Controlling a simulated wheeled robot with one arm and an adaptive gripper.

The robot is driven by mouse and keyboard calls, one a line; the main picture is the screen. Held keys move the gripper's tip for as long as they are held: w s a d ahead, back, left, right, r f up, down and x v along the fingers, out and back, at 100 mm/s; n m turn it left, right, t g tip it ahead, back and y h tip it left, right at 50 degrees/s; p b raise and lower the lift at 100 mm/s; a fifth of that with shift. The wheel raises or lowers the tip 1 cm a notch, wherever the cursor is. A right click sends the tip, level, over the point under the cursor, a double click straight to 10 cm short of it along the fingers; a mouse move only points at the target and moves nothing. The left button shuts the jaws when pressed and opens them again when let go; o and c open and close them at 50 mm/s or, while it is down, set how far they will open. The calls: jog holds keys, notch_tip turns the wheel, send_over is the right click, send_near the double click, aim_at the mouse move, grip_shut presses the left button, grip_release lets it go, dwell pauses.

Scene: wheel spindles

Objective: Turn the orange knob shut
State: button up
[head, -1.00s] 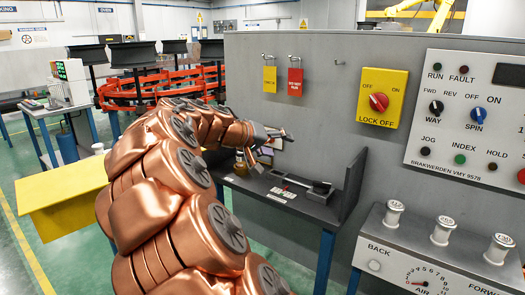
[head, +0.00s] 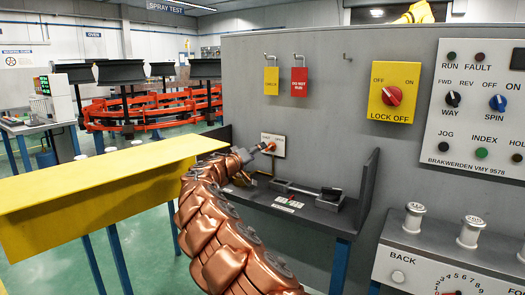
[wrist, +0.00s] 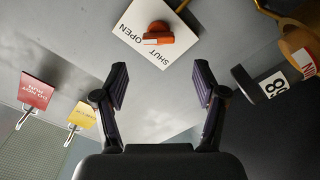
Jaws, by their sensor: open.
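The orange knob (wrist: 158,33) sits on a white plate (wrist: 178,13) marked OPEN and SHUT, on the grey wall. Its orange handle runs roughly sideways in the wrist view, its end near the lettering. In the head view the knob (head: 269,147) and plate (head: 279,145) are just past the end of my copper arm. My gripper (wrist: 161,84) is open and empty, with its two fingers spread wide. The knob is ahead of the gap between the fingertips, apart from both. In the head view my gripper (head: 257,151) is small and partly merges with the arm.
A dark bench (head: 325,215) with a grey tool on it stands below the plate. Yellow (head: 271,81) and red (head: 299,82) tags hang above. A yellow table (head: 100,178) stands left of my arm. A LOCK OFF box (head: 393,92) and control panel (head: 478,125) are to the right.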

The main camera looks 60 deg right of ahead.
aim_at(270, 147)
jog(key=shift+d+p, duration=0.35)
jog(key=shift+d, duration=3.6)
jog(key=c, duration=1.1)
jog(key=shift+c, duration=0.2)
